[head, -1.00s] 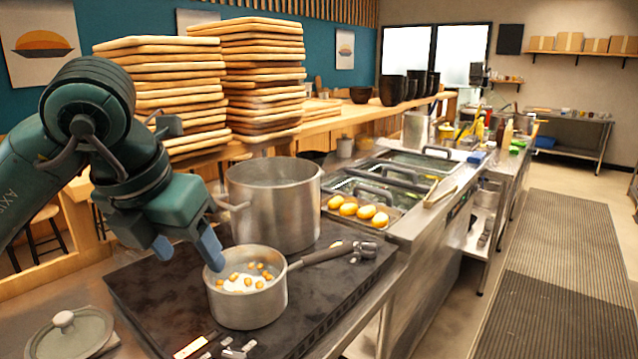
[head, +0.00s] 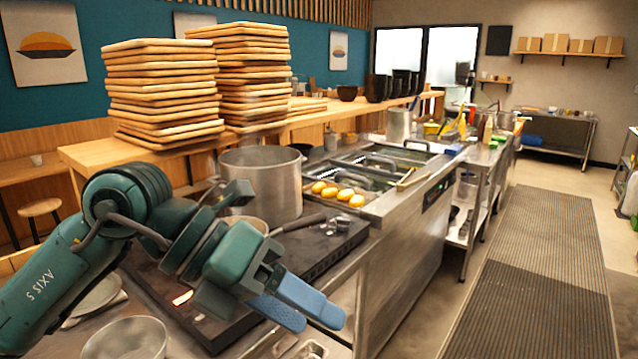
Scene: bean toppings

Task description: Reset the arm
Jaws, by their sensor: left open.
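My left gripper (head: 297,307) is open and empty in the head view. Its two blue fingers are apart and point down to the right, in front of the stove's near edge. My left arm (head: 75,275) comes in from the left, bent over the counter. A small saucepan (head: 249,224) stands on the dark stove top (head: 345,234); my arm hides most of it, and its contents do not show. Its dark handle (head: 298,223) points right. My right gripper is not in view.
A large steel pot (head: 262,182) stands behind the saucepan. Several yellow items (head: 338,193) lie on a tray to its right. A metal bowl (head: 126,340) is at the bottom left. Stacked wooden trays (head: 162,95) stand behind. The floor at right is clear.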

